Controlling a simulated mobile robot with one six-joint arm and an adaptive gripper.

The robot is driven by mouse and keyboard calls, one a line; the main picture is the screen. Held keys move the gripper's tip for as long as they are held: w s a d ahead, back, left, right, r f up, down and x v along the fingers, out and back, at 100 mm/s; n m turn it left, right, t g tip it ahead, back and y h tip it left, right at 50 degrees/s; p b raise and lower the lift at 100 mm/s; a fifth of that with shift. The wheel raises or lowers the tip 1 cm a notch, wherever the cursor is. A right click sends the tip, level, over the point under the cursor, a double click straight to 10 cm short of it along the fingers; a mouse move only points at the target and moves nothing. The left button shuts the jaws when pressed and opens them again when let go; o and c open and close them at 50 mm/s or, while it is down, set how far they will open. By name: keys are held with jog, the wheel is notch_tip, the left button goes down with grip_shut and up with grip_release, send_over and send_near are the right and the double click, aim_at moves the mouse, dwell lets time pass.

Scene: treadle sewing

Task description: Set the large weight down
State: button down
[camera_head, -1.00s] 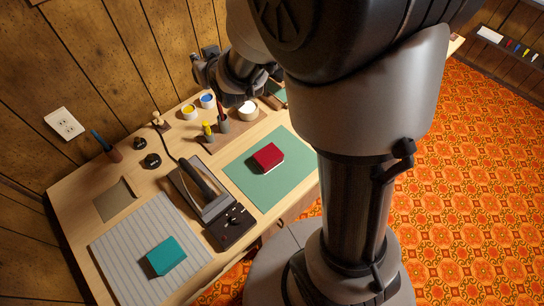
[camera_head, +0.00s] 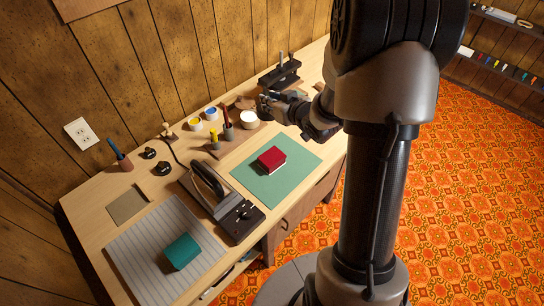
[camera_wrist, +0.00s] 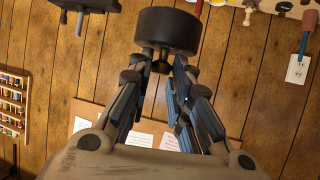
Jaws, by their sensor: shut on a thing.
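The large weight (camera_wrist: 167,30) is a dark, thick disc with a small knob, at the top centre of the wrist view. My gripper (camera_wrist: 161,64) is shut on the knob, with the disc beyond the fingertips. In the head view my gripper (camera_head: 275,105) is over the far part of the wooden table (camera_head: 85,212), beyond the green mat (camera_head: 303,159). The weight is hard to make out there against the dark gripper. I cannot tell its height above the table.
A black stand with posts (camera_head: 281,77) is at the table's back. A white pot (camera_head: 249,118), paint pots (camera_head: 211,114) and tool holders (camera_head: 228,130) are left of my gripper. A red block (camera_head: 272,158) lies on the mat. An iron-like tool (camera_head: 207,182) is nearer.

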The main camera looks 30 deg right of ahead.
jog(key=shift+s+d+f+b, duration=0.15)
jog(key=shift+f+b, duration=0.95)
jog(key=shift+f, duration=2.35)
jog(key=shift+s+d+f+b, duration=0.15)
jog(key=shift+f+b, duration=0.95)
jog(key=shift+f, duration=2.3)
jog(key=shift+s+d+f+b, duration=0.15)
jog(key=shift+f+b, duration=0.95)
jog(key=shift+f, duration=2.35)
jog(key=shift+w, duration=0.1)
jog(key=shift+f, duration=0.2)
jog(key=c, duration=1.5)
grip_release()
jog(key=shift+o, duration=0.2)
